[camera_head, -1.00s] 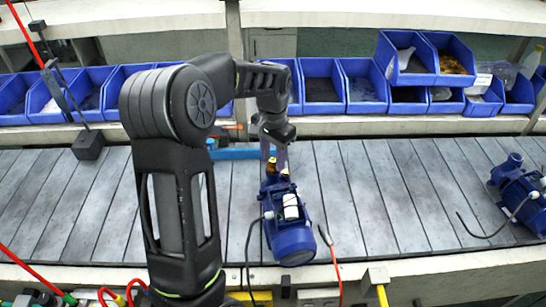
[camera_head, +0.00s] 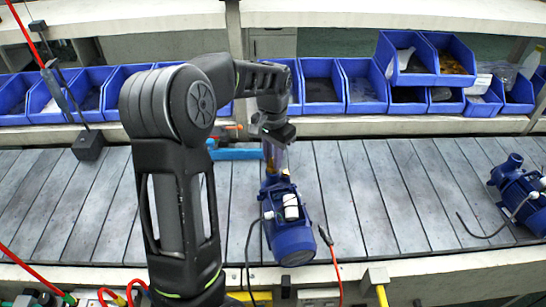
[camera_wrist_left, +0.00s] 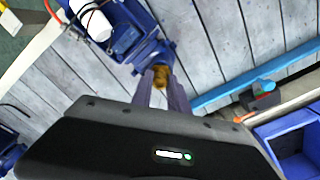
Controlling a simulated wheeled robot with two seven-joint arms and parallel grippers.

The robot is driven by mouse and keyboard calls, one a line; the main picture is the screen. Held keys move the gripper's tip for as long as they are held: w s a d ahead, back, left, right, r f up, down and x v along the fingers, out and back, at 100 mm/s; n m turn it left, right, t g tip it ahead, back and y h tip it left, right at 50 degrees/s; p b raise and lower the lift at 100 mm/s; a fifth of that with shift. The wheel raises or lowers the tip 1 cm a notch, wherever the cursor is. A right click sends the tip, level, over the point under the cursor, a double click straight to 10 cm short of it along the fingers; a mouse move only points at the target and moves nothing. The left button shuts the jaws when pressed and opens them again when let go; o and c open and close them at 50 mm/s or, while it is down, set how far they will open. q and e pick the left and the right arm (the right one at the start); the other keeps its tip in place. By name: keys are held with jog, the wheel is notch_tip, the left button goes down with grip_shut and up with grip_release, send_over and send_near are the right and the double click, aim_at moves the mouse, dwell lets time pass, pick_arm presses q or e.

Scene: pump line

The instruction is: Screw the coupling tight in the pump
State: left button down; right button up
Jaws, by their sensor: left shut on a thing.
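The blue pump (camera_head: 290,232) stands on the grey slatted conveyor in the middle of the head view, with a white cylinder on its top. It also shows at the top left of the wrist view (camera_wrist_left: 125,38). My left gripper (camera_head: 275,165) points down over the pump's far end. In the wrist view its two fingers (camera_wrist_left: 161,88) are shut on the brass coupling (camera_wrist_left: 161,75), which sits at the pump's blue port. The fingers hide much of the coupling, and I cannot see its thread. My right gripper is not in view.
A second blue pump (camera_head: 521,196) with a black cable stands at the right. A blue bar (camera_head: 235,154) lies along the conveyor's far edge by the gripper. Blue bins (camera_head: 363,85) line the shelf behind. The slats between the two pumps are mostly clear.

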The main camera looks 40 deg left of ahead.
pick_arm(q)
jog(key=shift+m, duration=1.7)
jog(key=m, duration=0.3)
jog(key=shift+m, duration=0.3)
jog(key=m, duration=0.3)
jog(key=shift+p, duration=0.35)
